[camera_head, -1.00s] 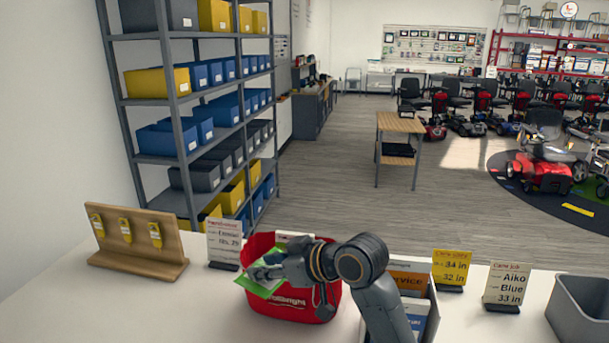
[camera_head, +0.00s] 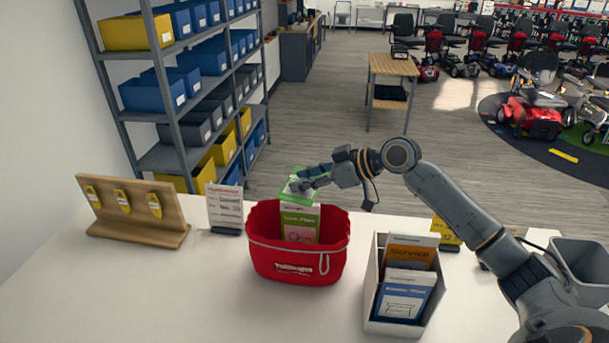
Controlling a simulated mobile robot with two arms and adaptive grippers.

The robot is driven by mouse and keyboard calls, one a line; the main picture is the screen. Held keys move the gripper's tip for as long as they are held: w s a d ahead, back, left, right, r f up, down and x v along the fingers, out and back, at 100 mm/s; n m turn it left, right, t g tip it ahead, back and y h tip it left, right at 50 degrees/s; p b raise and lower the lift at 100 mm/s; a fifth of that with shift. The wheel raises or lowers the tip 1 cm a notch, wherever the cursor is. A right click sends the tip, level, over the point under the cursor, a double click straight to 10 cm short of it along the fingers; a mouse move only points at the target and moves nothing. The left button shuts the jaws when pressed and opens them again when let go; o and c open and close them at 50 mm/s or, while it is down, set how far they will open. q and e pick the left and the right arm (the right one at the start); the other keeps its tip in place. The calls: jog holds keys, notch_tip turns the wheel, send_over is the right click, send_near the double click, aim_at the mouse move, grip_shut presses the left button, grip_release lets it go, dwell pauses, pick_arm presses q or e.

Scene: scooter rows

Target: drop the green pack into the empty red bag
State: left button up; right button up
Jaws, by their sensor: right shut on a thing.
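The red bag (camera_head: 297,264) stands open on the white counter, with a clip hanging on its front. A green-topped white booklet (camera_head: 300,229) stands upright inside it against the back wall. My right gripper (camera_head: 303,185) reaches in from the right and is shut on the green pack (camera_head: 293,197). The pack is above the bag's back rim, just over the booklet's top; I cannot tell whether they touch. The gripper's fingers partly hide the pack. My left gripper is not in view.
A white box of booklets (camera_head: 370,303) stands right of the bag. A wooden rack with yellow tags (camera_head: 133,228) and a sign card (camera_head: 225,207) stand to the left. A grey bin (camera_head: 585,262) is at the right. The front left counter is clear.

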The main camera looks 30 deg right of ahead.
aim_at(311, 190)
notch_tip(311, 190, down, 4)
jog(key=shift+w+b, duration=0.1)
jog(key=shift+b, duration=1)
jog(key=o, duration=1.2)
jog(key=shift+o, duration=0.2)
jog(key=v, duration=1.2)
